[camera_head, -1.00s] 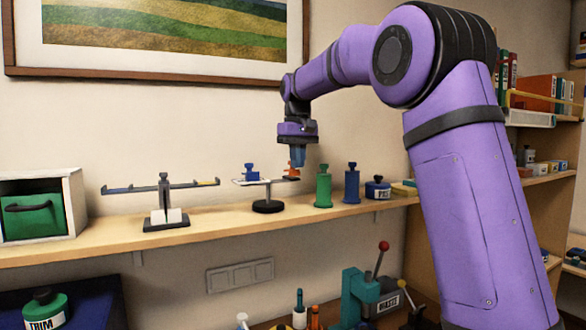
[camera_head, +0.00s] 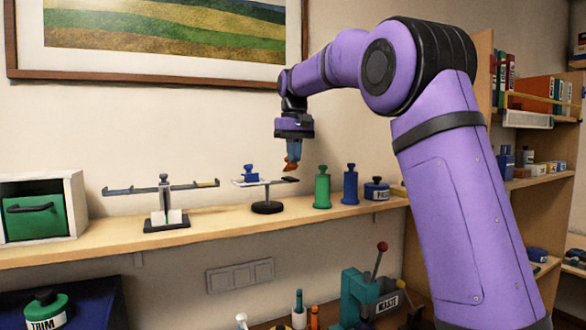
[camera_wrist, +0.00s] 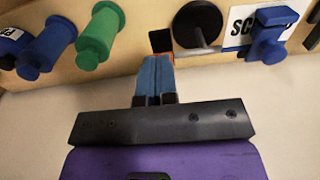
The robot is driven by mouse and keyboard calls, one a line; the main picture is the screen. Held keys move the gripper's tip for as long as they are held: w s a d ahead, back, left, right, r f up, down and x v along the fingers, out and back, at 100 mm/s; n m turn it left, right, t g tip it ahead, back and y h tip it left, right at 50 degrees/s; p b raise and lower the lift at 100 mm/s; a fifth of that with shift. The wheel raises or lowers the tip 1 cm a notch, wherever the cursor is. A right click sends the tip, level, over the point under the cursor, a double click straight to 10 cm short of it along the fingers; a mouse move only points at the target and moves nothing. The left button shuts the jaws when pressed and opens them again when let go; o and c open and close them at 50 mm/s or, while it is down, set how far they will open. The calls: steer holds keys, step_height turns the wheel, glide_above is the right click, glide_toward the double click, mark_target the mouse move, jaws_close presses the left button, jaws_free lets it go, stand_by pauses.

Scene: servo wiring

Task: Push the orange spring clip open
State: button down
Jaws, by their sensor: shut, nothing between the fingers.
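The orange clip (camera_head: 291,167) shows at the lower tips of my gripper (camera_head: 293,160), just above the dark pad (camera_head: 290,179) at the right end of a small balance stand. A gap shows between the clip and the pad. My gripper points down with its blue fingers shut together. In the wrist view, only a thin orange edge of the clip (camera_wrist: 171,56) shows beyond the fingertips (camera_wrist: 155,62); the fingers hide the rest. I cannot tell how the clip touches the fingers or whether its jaws are open.
The balance stand's round black base (camera_head: 267,207) stands on the wooden shelf (camera_head: 225,222). A blue weight (camera_head: 250,174) sits on its left end. A green cylinder (camera_head: 322,188) and a blue cylinder (camera_head: 350,186) stand close on the right. A second balance (camera_head: 165,205) stands left.

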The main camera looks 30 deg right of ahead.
steer(key=shift+w+a+f, duration=0.1)
steer(key=shift+w+f, duration=0.3)
steer(key=shift+w, duration=0.2)
steer(key=shift+w+a+f, duration=0.1)
steer(key=shift+w+f, duration=0.25)
steer(key=shift+w, duration=0.25)
steer(key=shift+r, duration=0.1)
steer(key=shift+s+d+r, duration=0.1)
steer(key=shift+s+r, duration=0.05)
steer(key=shift+r, duration=0.55)
steer(key=shift+s+r, duration=0.15)
steer(key=shift+r, duration=0.55)
steer(key=shift+s+d+r, duration=0.1)
steer(key=shift+s+r, duration=0.3)
steer(key=shift+r, duration=0.3)
steer(key=shift+s+r, duration=0.35)
steer(key=shift+r, duration=0.35)
steer(key=shift+s, duration=0.1)
